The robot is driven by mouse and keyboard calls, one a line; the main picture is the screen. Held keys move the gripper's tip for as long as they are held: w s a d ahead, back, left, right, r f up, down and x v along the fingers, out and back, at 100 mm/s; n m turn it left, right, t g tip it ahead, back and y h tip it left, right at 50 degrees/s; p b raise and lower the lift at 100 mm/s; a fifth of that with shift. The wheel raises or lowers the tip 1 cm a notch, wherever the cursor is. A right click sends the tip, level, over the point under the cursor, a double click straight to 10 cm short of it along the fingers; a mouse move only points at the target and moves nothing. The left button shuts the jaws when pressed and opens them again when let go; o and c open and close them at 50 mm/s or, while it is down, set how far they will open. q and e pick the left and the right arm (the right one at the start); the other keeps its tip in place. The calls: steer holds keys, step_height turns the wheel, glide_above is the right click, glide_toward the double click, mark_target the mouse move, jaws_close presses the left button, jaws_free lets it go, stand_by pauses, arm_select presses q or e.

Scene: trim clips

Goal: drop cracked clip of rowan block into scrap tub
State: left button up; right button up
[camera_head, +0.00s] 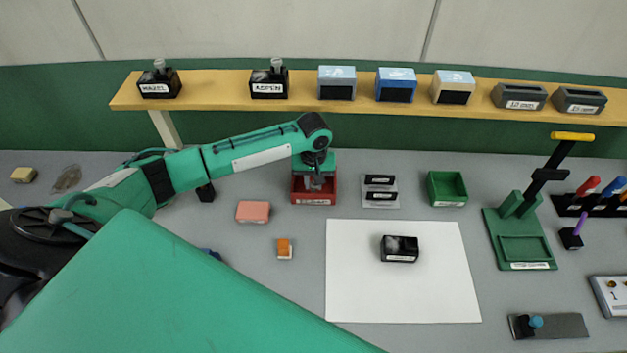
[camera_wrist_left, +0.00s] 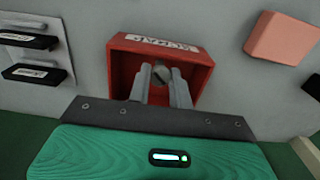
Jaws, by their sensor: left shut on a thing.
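The red scrap tub (camera_head: 313,199) stands on the table left of the white sheet, and its red walls fill the middle of the left wrist view (camera_wrist_left: 120,68). My left gripper (camera_head: 315,184) points down into the tub's mouth. In the left wrist view its two fingers (camera_wrist_left: 161,73) are shut on a small grey piece, the clip (camera_wrist_left: 162,72), mostly hidden between the fingertips and inside the tub's outline. A black block (camera_head: 400,248) with a grey-white top lies on the white sheet (camera_head: 360,295); its label is too small to read. My right gripper is not in view.
A salmon block (camera_head: 253,212) and an orange-and-white piece (camera_head: 284,248) lie left of the sheet. A grey plate with two black clips (camera_head: 380,190) and a green tub (camera_head: 447,188) stand right of the red tub. A green press (camera_head: 520,235) stands farther right.

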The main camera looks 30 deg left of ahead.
mark_target(313, 185)
arm_select(q)
steer(key=shift+f, duration=0.2)
steer(key=shift+f, duration=0.35)
steer(key=o, duration=0.9)
steer(key=shift+r, duration=0.25)
step_height(313, 185, up, 13)
steer(key=b, duration=0.2)
steer(key=shift+f+b, duration=0.15)
steer(key=shift+b, duration=0.2)
steer(key=shift+s+f, duration=0.1)
